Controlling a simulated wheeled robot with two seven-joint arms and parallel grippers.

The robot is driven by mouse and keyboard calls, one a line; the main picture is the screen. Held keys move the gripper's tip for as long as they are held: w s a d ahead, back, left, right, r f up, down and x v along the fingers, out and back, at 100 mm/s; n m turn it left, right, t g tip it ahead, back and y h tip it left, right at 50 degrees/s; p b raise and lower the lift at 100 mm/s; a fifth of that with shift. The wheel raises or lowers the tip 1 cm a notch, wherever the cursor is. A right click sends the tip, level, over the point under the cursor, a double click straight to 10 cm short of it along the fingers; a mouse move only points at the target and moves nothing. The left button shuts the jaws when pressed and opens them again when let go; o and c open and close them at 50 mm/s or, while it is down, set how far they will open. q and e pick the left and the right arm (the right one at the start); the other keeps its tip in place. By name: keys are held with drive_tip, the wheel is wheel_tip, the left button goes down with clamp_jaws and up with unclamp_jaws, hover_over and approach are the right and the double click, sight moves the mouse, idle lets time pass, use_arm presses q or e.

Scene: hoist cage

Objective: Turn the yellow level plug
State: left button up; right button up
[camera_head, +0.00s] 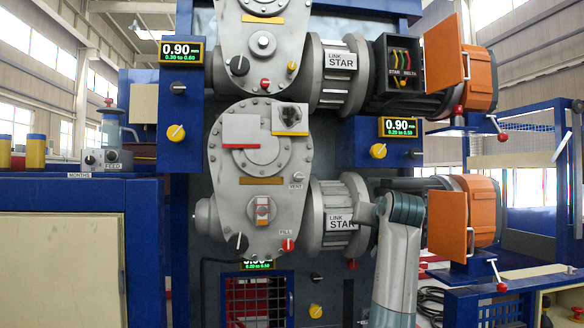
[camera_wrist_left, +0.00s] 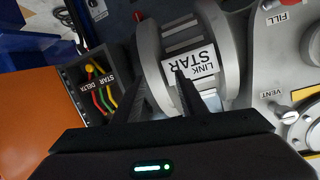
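A small yellow plug (camera_head: 292,66) sits at the right side of the upper grey gearbox face (camera_head: 262,45), with a red plug (camera_head: 265,83) and a black one (camera_head: 239,65) nearby. No label on it is legible. The lower gearbox (camera_head: 225,180) has a red plug (camera_head: 288,245) by the word FILL and a black plug (camera_head: 238,241). In the left wrist view my left gripper (camera_wrist_left: 159,82) is open and empty, its dark fingers apart before a LINK STAR plate (camera_wrist_left: 190,64). No yellow plug shows between them. My right gripper is not identifiable in the head view.
One of my arms rises at lower right, covering part of the lower motor. Orange covers (camera_head: 447,223) stand open by the motors. A terminal box (camera_wrist_left: 92,88) lies left of my fingers in the wrist view. Yellow knobs (camera_head: 176,132) sit on blue panels.

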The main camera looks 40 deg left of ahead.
use_arm(q)
drive_tip(key=s+r+n+y, duration=0.1)
drive_tip(key=s+r+n, duration=0.1)
drive_tip(key=s+r, duration=0.5)
drive_tip(key=s+a+r+n+y, duration=0.1)
drive_tip(key=s+r, duration=0.7)
drive_tip(key=r, duration=1.2)
drive_tip(key=s+a+r+n+y+p, duration=0.1)
drive_tip(key=s+r+n, duration=0.1)
drive_tip(key=s+r, duration=0.6)
wheel_tip(320, 180, up, 6)
drive_tip(key=shift+r+n+y, duration=0.25)
drive_tip(key=shift+n+y, duration=0.15)
drive_tip(key=shift+w, duration=0.1)
